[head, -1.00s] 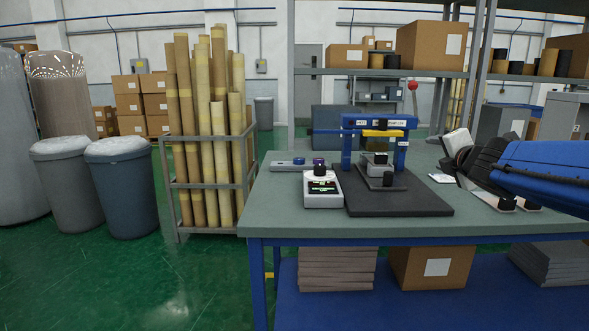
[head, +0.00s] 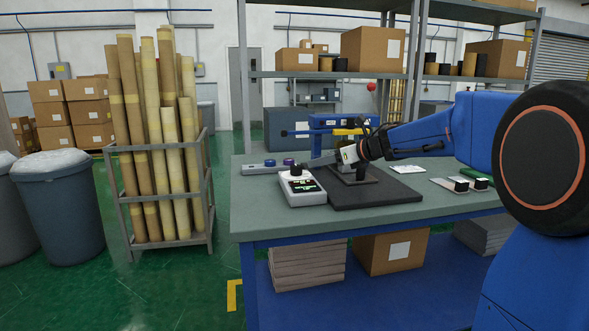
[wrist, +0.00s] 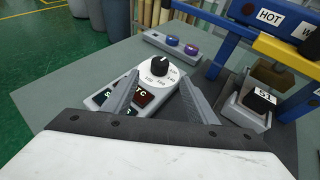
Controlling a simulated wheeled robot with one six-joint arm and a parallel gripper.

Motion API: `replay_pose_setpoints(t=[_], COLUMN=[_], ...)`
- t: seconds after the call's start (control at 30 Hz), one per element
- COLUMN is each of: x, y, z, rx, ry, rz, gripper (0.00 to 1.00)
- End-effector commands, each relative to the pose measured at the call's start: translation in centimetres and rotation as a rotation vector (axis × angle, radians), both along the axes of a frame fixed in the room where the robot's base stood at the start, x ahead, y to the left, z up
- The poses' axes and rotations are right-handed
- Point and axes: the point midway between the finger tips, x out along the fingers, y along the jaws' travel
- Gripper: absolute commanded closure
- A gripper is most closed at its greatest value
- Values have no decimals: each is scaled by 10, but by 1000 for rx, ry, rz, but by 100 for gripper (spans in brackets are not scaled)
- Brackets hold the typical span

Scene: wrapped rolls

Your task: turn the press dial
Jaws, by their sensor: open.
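The press dial is a black knob (wrist: 159,64) on a white numbered disc, on top of a white control box (head: 303,188). In the head view the knob (head: 298,169) stands at the box's far end. My gripper (wrist: 160,76) is open and empty, its two grey fingers spread over the box. In the wrist view the knob shows between and just beyond the fingertips. I cannot tell the height gap. In the head view my gripper (head: 318,160) points left toward the knob. The blue press (head: 335,122), labelled HOT, stands behind my gripper, partly hidden by it.
A grey strip with blue and purple buttons (wrist: 174,42) lies beyond the box. A block marked S1 (wrist: 262,100) sits right of my fingers, below the press frame. A dark mat (head: 385,193) covers part of the green bench (head: 420,215). Small black-topped pieces (head: 470,184) lie at right.

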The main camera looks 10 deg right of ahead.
Motion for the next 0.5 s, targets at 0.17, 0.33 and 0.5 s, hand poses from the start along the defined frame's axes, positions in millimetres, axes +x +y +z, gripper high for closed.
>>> replay_pose_setpoints(t=[0.17,0.33,0.5], x=[25,48,71], y=[18,33,48], z=[-14,-25,-36], rx=[1,2,2], ry=[3,3,1], rz=[2,2,1], gripper=[48,48,48])
